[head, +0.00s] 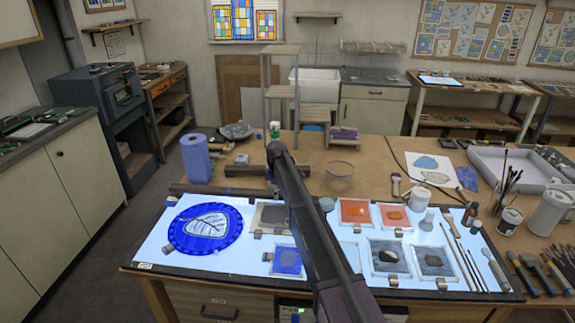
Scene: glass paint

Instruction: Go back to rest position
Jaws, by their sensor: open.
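My arm (314,232) rises from the bottom edge, right of centre, and slants up and left across the light table to a dark joint above the workbench. My gripper cannot be made out in the head view; neither fingertips nor a held thing show. The arm hides a strip of the light table (160,232) and part of what lies on its middle.
A blue round glass disc (206,224) lies left on the light table. Blue (287,261), orange (355,211) and grey (388,255) sample panes lie near the arm. A blue paper roll (195,158) and clear bowl (339,176) stand behind.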

